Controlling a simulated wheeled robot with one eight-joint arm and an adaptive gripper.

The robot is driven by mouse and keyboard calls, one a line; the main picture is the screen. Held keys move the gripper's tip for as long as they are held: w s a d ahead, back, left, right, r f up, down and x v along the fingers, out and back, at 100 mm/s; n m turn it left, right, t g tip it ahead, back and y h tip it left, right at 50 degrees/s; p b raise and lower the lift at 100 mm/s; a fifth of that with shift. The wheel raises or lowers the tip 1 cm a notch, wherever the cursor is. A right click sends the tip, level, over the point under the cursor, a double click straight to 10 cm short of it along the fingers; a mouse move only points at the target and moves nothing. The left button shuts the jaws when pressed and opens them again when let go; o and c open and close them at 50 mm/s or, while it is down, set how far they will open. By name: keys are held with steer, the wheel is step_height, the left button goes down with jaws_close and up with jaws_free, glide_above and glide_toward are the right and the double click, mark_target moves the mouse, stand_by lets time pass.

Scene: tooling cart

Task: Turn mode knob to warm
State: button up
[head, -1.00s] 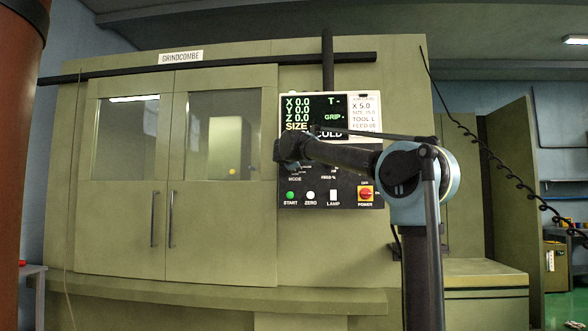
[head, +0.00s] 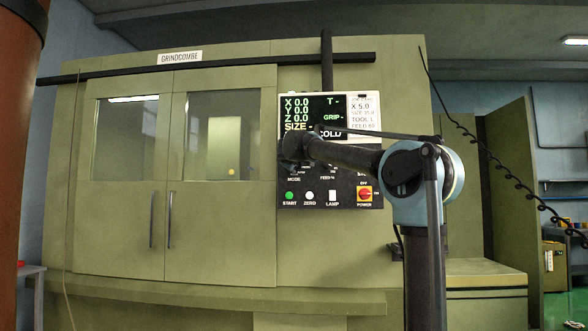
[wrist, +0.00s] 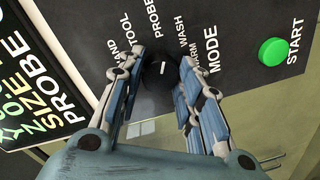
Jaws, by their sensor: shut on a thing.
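The dark round mode knob (wrist: 158,72) sits on the black control panel, with a short white mark on its face. In the wrist view, my gripper (wrist: 163,64) has one finger on each side of the knob and is shut on it. Around the knob are the labels TOOL, PROBE, WASH and WARM, plus a partly covered one ending in AND. The WARM label (wrist: 195,58) is beside the right finger. I cannot tell which label the mark points at. In the head view, my gripper (head: 292,149) hides the knob, above the MODE label (head: 294,180).
The green START button (wrist: 272,52) is right of the knob in the wrist view. The ZERO button (head: 310,196), LAMP switch (head: 333,196) and red POWER switch (head: 364,193) lie lower on the panel. The display (head: 312,112) is above; its lower line ends in COLD.

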steer(key=m, duration=0.6)
steer(key=m+y, duration=0.1)
steer(key=m, duration=0.6)
steer(key=shift+f+t, duration=0.1)
steer(key=shift+t, duration=0.2)
steer(key=shift+m, duration=0.4)
steer(key=o, duration=1.1)
steer(key=shift+c, duration=0.2)
steer(key=s, duration=1.1)
steer(key=shift+s+d, duration=0.2)
steer(key=shift+s, duration=0.2)
steer(key=shift+f, duration=0.1)
